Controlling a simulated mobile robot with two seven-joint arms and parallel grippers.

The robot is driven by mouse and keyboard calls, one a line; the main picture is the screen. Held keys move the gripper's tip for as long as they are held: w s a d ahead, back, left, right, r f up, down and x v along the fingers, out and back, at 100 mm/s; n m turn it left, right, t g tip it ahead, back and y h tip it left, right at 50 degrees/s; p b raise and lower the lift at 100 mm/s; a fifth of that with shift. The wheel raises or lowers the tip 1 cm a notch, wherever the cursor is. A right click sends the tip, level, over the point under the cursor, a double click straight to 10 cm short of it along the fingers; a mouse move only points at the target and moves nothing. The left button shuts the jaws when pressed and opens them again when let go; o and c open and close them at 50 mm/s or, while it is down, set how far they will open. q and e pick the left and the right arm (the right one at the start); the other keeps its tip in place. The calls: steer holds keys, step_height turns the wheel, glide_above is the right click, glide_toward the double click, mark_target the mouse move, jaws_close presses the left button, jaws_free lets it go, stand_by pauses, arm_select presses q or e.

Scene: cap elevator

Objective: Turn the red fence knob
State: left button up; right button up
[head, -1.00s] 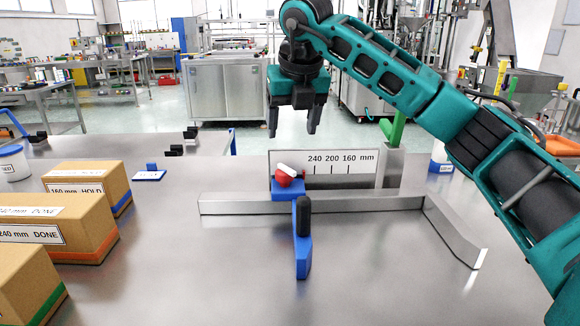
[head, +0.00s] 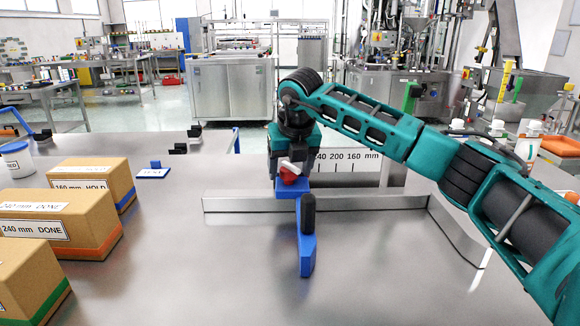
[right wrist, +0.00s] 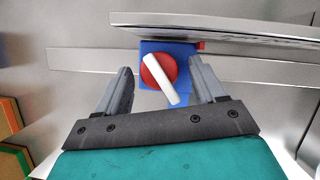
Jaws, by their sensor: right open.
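The red fence knob (head: 289,176) with a white bar handle sits on a blue block at the metal fence, below the millimetre scale. My left gripper is not in view.
The metal fence (head: 370,203) runs left and right. Cardboard boxes (head: 60,225) stand at the left. The front middle of the table is clear.

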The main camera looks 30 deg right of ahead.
steer(key=shift+c, duration=0.4)
steer(key=c, duration=1)
steer(key=shift+o, duration=0.2)
